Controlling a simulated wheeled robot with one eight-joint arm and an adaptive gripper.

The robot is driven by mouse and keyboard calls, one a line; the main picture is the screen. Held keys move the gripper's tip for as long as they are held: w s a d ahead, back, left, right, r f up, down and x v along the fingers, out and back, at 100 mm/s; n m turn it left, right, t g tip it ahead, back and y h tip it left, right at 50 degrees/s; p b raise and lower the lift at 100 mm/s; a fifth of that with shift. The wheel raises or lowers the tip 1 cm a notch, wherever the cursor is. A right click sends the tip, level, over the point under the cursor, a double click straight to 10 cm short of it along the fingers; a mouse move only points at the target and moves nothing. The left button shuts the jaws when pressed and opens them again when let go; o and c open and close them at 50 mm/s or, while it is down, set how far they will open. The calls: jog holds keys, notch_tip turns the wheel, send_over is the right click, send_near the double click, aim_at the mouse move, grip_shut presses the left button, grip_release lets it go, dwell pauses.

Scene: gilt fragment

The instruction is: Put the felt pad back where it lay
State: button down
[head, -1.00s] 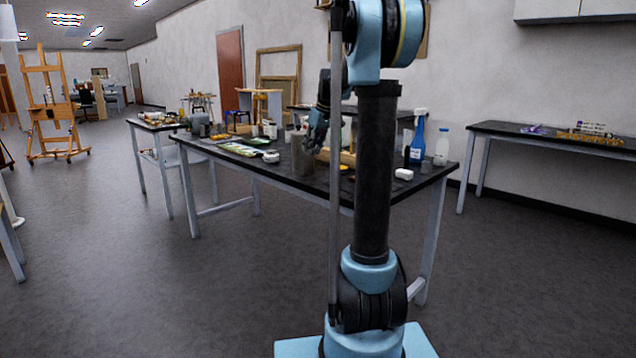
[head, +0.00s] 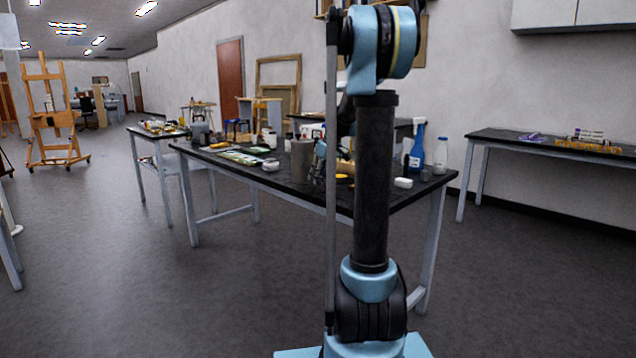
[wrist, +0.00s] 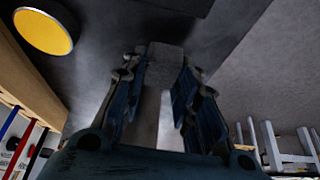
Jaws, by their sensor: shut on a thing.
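In the wrist view my gripper (wrist: 163,70) is shut on a flat grey piece, which I take to be the felt pad (wrist: 166,54). The pad stands between the two blue-and-dark fingers, and its far end shows at their tips. Dark table surface lies beyond it; I cannot tell whether the pad touches it. In the head view my gripper (head: 319,165) is low over the worktable (head: 385,203), partly hidden by my arm, just right of a grey container. The pad cannot be made out there.
The grey upright container (head: 301,160) stands left of my gripper. A round yellow-topped thing (wrist: 43,31) and a wooden holder (wrist: 28,80) with coloured handles are close by on the left.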

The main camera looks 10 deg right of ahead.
jog(key=shift+f, duration=0.9)
jog(key=c, duration=1.2)
grip_release()
jog(key=shift+c, duration=0.2)
jog(key=v, duration=1.2)
jog(key=s+a+f+m, duration=0.1)
jog(key=s+f, duration=0.2)
jog(key=s, duration=0.4)
jog(key=s+a+f+m+h, duration=0.1)
jog(key=s+f, duration=0.2)
jog(key=s, duration=0.5)
jog(key=s+a+f+m, duration=0.1)
jog(key=s+f, duration=0.2)
jog(key=s, duration=0.4)
jog(key=s+f+m+g+h, duration=0.1)
jog(key=s+f+m, duration=0.3)
jog(key=s+f, duration=1.1)
jog(key=s, duration=0.3)
jog(key=shift+s+f+g+h, duration=0.2)
jog(key=shift+f+g+h, duration=0.1)
jog(key=shift+h, duration=0.1)
